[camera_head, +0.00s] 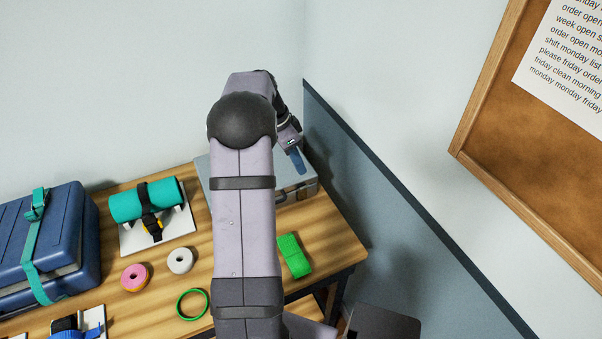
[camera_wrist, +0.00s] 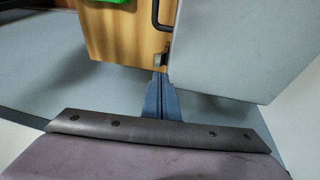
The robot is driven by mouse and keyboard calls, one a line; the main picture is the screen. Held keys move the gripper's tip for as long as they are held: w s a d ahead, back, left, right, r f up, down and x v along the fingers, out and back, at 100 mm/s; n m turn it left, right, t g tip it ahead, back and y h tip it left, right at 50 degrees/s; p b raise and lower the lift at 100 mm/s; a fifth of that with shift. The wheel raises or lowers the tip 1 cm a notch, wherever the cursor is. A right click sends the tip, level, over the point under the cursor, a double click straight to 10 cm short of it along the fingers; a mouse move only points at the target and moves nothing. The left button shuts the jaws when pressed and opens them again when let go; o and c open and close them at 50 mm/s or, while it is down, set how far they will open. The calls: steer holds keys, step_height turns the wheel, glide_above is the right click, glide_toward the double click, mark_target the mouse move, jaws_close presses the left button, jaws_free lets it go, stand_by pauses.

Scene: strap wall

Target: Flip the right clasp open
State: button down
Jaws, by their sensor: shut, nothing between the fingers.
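A grey case (camera_head: 285,188) sits at the back right of the table, partly hidden behind my arm. Its pale lid (camera_wrist: 235,40) fills the right of the wrist view. A small metal clasp (camera_wrist: 161,60) sits on the case's front edge near its right corner, below a black handle (camera_wrist: 157,14). Whether the clasp is flipped up or down is too small to tell. My gripper (camera_wrist: 161,75) has its blue fingers shut and empty, tips just beside the clasp; I cannot tell if they touch. In the head view my gripper (camera_head: 298,162) is over the case's right part.
A green strap bundle (camera_head: 294,256) lies in front of the case. Left are a teal roll on a stand (camera_head: 147,203), a blue strapped case (camera_head: 45,245), two tape rolls (camera_head: 180,260) and a green ring (camera_head: 192,304). A wall and cork board (camera_head: 540,130) stand right.

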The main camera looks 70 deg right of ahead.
mark_target(306, 186)
steer(key=shift+s+a+f+p, duration=0.2)
steer(key=shift+f+p, duration=0.05)
steer(key=shift+f, duration=0.4)
steer(key=shift+s+a+f+p, duration=0.15)
steer(key=shift+f+p, duration=0.05)
steer(key=shift+f, duration=0.4)
steer(key=shift+s+a+f+p, duration=0.2)
steer(key=shift+f+p, duration=0.05)
steer(key=shift+f, duration=0.4)
